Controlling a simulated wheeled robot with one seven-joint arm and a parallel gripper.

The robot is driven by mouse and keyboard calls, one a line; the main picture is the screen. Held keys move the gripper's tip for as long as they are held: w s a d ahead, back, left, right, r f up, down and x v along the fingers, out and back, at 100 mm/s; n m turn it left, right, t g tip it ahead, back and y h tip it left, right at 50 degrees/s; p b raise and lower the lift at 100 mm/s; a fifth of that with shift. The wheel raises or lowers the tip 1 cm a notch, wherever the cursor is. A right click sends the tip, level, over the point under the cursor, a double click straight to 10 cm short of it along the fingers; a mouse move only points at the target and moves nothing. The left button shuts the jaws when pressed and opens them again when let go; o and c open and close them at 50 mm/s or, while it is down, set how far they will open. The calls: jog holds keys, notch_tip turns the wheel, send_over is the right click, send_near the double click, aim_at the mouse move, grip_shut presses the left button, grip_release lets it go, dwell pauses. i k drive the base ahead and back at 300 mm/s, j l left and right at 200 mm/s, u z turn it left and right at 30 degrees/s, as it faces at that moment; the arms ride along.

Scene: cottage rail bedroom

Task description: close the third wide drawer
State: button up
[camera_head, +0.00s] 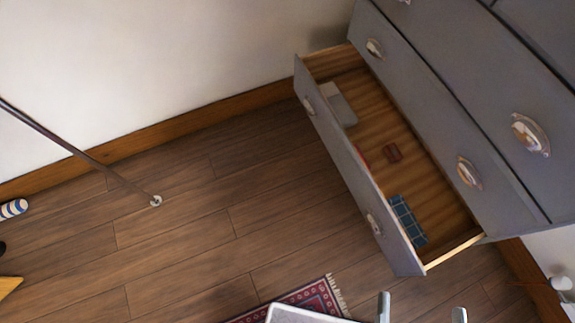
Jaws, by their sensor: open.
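A grey chest of drawers (440,75) stands at the right, against the wall. Its lowest visible wide drawer (345,160) is pulled well out, with two metal cup handles on its grey front. The drawer above is shut. My gripper (422,312) shows only as two pale fingertips at the bottom edge, spread apart with nothing between them. They are below the open drawer's near corner in the picture, apart from it.
A red patterned rug (310,300) with a fringe lies at the bottom centre. A thin dark pole (80,150) slants down at the left to the floor. A blue-and-white striped item (13,209) is at the left edge. The wooden floor (220,210) before the drawer is clear.

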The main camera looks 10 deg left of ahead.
aim_at(448, 224)
jog(key=k+u, duration=0.25)
jog(key=i+j, duration=0.1)
jog(key=j, duration=0.25)
jog(key=i+j+u, duration=0.1)
jog(key=j, duration=0.25)
jog(key=i+j+u, duration=0.1)
jog(key=j, duration=0.2)
jog(key=i+j, duration=0.15)
jog(key=j, duration=0.2)
